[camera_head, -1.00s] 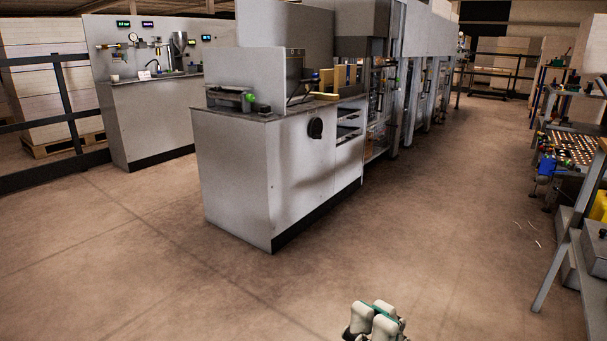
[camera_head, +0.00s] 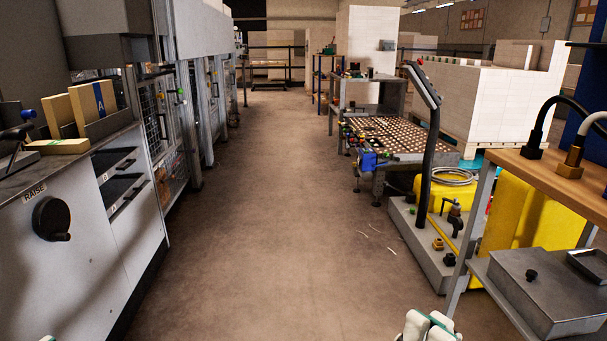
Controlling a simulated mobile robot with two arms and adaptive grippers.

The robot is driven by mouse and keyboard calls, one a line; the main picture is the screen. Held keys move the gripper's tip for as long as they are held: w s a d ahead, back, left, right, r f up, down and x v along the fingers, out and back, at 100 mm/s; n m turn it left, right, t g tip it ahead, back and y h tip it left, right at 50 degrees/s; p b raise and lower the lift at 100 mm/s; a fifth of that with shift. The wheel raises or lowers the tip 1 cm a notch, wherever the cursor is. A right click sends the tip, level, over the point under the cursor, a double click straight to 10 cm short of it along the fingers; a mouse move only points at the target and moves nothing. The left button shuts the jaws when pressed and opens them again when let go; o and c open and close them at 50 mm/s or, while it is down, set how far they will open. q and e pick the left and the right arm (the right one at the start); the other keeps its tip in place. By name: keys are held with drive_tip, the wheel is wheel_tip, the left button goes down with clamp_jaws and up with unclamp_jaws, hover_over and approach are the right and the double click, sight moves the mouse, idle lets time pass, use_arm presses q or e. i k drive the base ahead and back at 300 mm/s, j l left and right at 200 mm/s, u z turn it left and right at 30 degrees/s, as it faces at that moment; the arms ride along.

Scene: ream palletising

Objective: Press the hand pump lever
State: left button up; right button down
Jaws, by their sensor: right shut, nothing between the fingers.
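A tall dark upright handle, bent near its top (camera_head: 428,150), looks like the hand pump lever. It rises from a grey base (camera_head: 425,265) on the floor at right of centre, with small brass and black fittings beside it. My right gripper (camera_head: 431,322) shows at the bottom edge, shut and empty. It is well apart from the lever, nearer to me and lower in the picture. Only a sliver of my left gripper (camera_head: 48,338) shows at the bottom left edge, and its fingers are hidden.
Yellow containers (camera_head: 525,220) stand behind. A ball-top table (camera_head: 440,150) lies beyond. A grey machine (camera_head: 90,240) lines the left.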

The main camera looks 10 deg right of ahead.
sight(386, 184)
drive_tip(key=i+z, duration=0.15)
drive_tip(key=i, duration=0.6)
drive_tip(key=i+z, duration=0.15)
drive_tip(key=i, duration=0.65)
drive_tip(key=i+j+z, duration=0.2)
drive_tip(key=i, duration=0.55)
drive_tip(key=i+l, duration=0.15)
drive_tip(key=i, duration=0.25)
drive_tip(key=i+l+u, duration=0.1)
drive_tip(key=i, duration=0.35)
drive_tip(key=i+l, duration=0.5)
drive_tip(key=i, duration=0.35)
drive_tip(key=j+u, duration=0.05)
